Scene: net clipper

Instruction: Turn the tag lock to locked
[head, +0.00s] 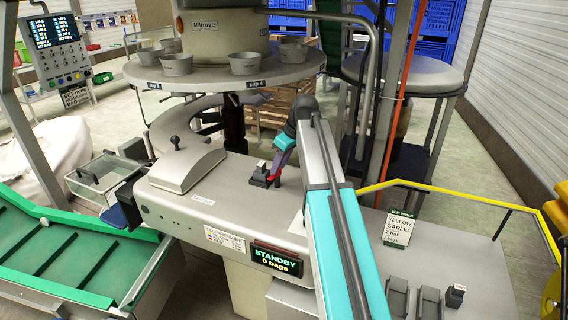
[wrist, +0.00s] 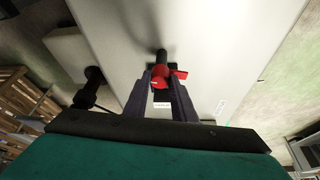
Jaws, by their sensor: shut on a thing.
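The tag lock shows in the wrist view as a red lever (wrist: 165,73) by a black post, with a small white label (wrist: 162,105) in front of it. My gripper (wrist: 163,80) has its two dark fingers on either side of the red part and is shut on it. In the head view my gripper (head: 275,178) reaches down to the grey machine top beside a small black block (head: 260,174). Only a little red shows there; the fingers hide most of the lock. The label's text is too small to read.
The display (head: 277,260) reads STANDBY, 0 bags. A round table with metal cups (head: 249,64) is behind. A yellow rail (head: 450,194) runs at the right.

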